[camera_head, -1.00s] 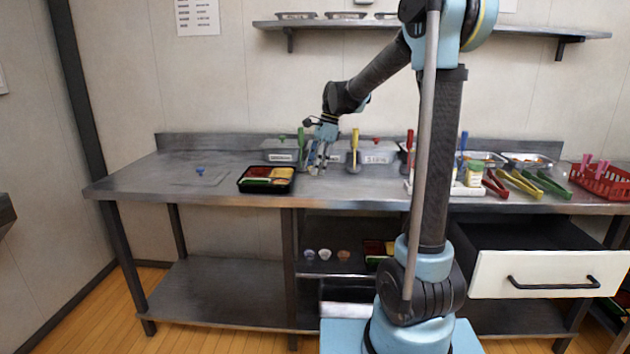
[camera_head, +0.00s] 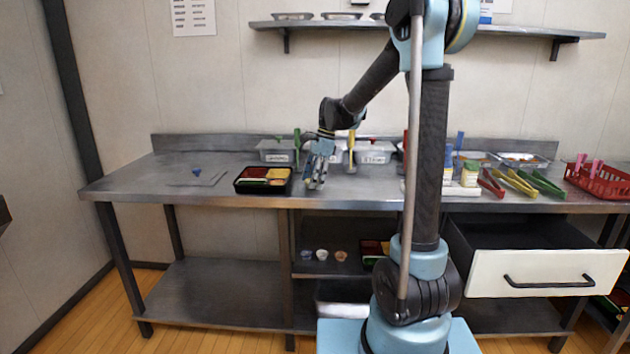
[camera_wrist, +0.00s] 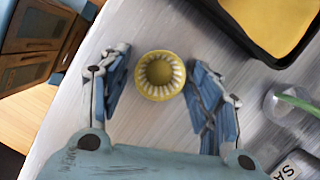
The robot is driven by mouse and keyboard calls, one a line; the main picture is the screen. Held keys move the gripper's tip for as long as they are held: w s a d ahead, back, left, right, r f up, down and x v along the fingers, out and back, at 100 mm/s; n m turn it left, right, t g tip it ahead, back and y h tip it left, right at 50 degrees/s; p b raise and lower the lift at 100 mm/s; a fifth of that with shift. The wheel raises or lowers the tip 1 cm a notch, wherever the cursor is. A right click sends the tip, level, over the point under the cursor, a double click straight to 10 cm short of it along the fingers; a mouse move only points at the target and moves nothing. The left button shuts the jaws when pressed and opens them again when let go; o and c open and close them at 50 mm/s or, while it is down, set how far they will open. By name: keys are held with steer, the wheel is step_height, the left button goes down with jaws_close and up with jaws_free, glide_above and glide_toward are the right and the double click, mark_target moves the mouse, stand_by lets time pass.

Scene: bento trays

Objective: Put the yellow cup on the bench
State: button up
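The yellow cup (camera_wrist: 160,75), round with a pale fluted inside, shows between the two fingers in the wrist view. My gripper (camera_wrist: 160,62) has its fingers spread on either side of the cup. A thin gap shows at the left finger; the right finger is very close to the rim, and contact there is unclear. In the head view my gripper (camera_head: 316,186) points down, low over the steel bench (camera_head: 130,178), just right of the black bento tray (camera_head: 240,186). The cup cannot be made out there. Whether its base touches the bench is hidden.
Lidded containers (camera_head: 373,156) with upright tongs stand behind my gripper. Several tongs (camera_head: 514,182) and a red basket (camera_head: 600,185) lie at the right. Small cups (camera_head: 322,255) sit on the shelf below. The bench's left part is mostly clear.

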steer(key=shift+r, duration=0.1)
steer(key=v, duration=1.1)
steer(key=s+d+n, duration=0.3)
steer(key=s+d, duration=0.3)
steer(key=s, duration=0.3)
steer(key=s+d+f+n+t+h, duration=0.1)
steer(key=s+d+f+n, duration=0.4)
steer(key=s+f, duration=0.5)
steer(key=s+d+f+n+t+h, duration=0.2)
steer(key=s+d+f+n, duration=0.4)
steer(key=s, duration=0.7)
step_height(320, 180, down, 4)
steer(key=shift+s+d, duration=0.3)
steer(key=shift+d, duration=0.9)
